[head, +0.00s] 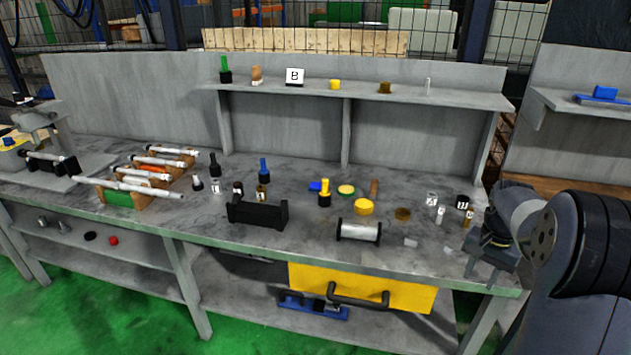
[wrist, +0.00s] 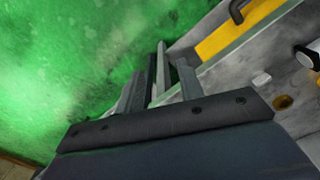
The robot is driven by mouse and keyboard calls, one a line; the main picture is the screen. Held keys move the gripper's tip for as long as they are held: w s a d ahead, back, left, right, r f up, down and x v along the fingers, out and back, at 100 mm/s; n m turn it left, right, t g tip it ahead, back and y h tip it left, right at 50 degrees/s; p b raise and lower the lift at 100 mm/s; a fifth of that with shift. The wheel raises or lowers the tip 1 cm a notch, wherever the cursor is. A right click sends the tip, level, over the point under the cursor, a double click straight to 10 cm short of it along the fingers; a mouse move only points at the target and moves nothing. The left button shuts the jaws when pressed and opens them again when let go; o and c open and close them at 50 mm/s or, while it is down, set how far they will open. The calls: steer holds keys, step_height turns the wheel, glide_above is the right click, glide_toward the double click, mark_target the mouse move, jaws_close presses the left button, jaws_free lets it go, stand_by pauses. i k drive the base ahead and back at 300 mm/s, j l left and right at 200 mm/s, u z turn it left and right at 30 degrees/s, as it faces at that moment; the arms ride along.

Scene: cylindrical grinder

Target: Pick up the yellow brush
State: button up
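The yellow brush (head: 325,187) stands upright on the grey bench, yellow handle up and a dark lower end. In the head view it is right of the middle of the bench, behind the silver roller. My gripper (head: 487,270) is at the bench's right front corner, well to the right of the brush and apart from it. In the wrist view my gripper (wrist: 160,70) points over the green floor and bench edge. No object shows between its fingers; how far apart they are is unclear. The brush is not visible in the wrist view.
A silver roller (head: 359,231) and black V-block (head: 257,212) lie in front of the brush. A shelf (head: 365,95) runs behind. A yellow drawer (head: 360,285) hangs below.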

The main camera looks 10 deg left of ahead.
mark_target(325, 192)
steer(key=i+j, duration=0.3)
steer(key=j, duration=0.15)
steer(key=i+j, duration=0.3)
steer(key=j, duration=0.15)
steer(key=i+j, duration=0.3)
steer(key=j, duration=0.2)
steer(key=i+j, duration=0.35)
steer(key=i+j+z, duration=0.1)
steer(key=i+j, duration=0.2)
steer(key=j, duration=0.25)
